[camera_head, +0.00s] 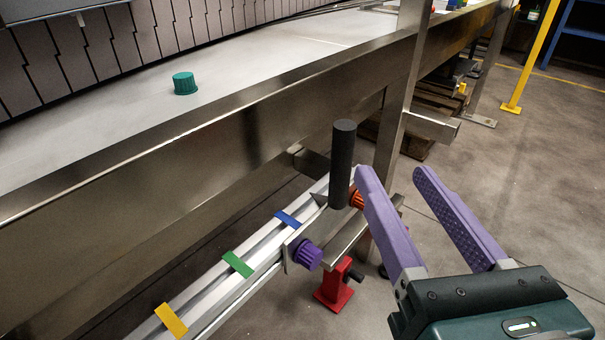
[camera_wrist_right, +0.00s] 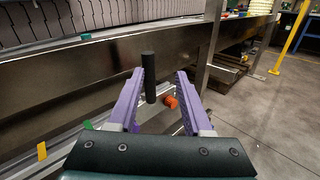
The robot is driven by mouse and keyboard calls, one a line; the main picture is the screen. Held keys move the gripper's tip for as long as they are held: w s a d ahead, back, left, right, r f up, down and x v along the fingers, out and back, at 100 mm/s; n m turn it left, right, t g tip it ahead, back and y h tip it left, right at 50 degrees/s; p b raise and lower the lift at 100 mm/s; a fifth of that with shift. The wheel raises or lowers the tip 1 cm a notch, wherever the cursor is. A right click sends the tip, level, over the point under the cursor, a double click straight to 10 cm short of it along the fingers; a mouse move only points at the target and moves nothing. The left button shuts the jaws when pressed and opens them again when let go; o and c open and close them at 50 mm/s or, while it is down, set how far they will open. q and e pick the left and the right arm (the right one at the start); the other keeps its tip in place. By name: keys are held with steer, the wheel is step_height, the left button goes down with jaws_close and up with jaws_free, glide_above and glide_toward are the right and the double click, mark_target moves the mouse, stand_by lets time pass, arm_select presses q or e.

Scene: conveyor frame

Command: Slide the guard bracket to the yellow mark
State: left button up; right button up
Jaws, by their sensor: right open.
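The guard bracket (camera_head: 318,228) is a metal plate on the pale rail, with an upright black post (camera_head: 344,160), a purple knob (camera_head: 305,254) and an orange knob (camera_head: 357,199). It sits near the rail's far end, just beyond the blue mark (camera_head: 288,219). The yellow mark (camera_head: 170,320) is at the near, lower-left end of the rail; it also shows in the right wrist view (camera_wrist_right: 42,150). My right gripper (camera_head: 396,176) has purple fingers and is open and empty, right of the post. In the wrist view the post (camera_wrist_right: 149,78) appears between the fingers. My left gripper is out of view.
A green mark (camera_head: 238,264) lies between blue and yellow. The conveyor's steel side (camera_head: 230,135) runs behind the rail, with a teal cap (camera_head: 185,83) on the belt. A steel leg (camera_head: 398,110) and a red foot (camera_head: 336,287) stand near the bracket. Floor at right is open.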

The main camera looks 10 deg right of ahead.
mark_target(346, 157)
steer(key=shift+w+a+f+n+y+b, duration=0.1)
steer(key=shift+a+f+n+y+b, duration=0.15)
steer(key=shift+a+f+n, duration=0.35)
steer(key=shift+a+f+n+y+b, duration=0.15)
steer(key=shift+a+f+n+b, duration=0.2)
steer(key=shift+f, duration=0.3)
steer(key=shift+w+d, duration=0.1)
steer(key=shift+d, duration=0.05)
steer(key=w, duration=0.8)
steer(key=shift+d, duration=0.1)
steer(key=shift+s, duration=0.15)
jaws_close()
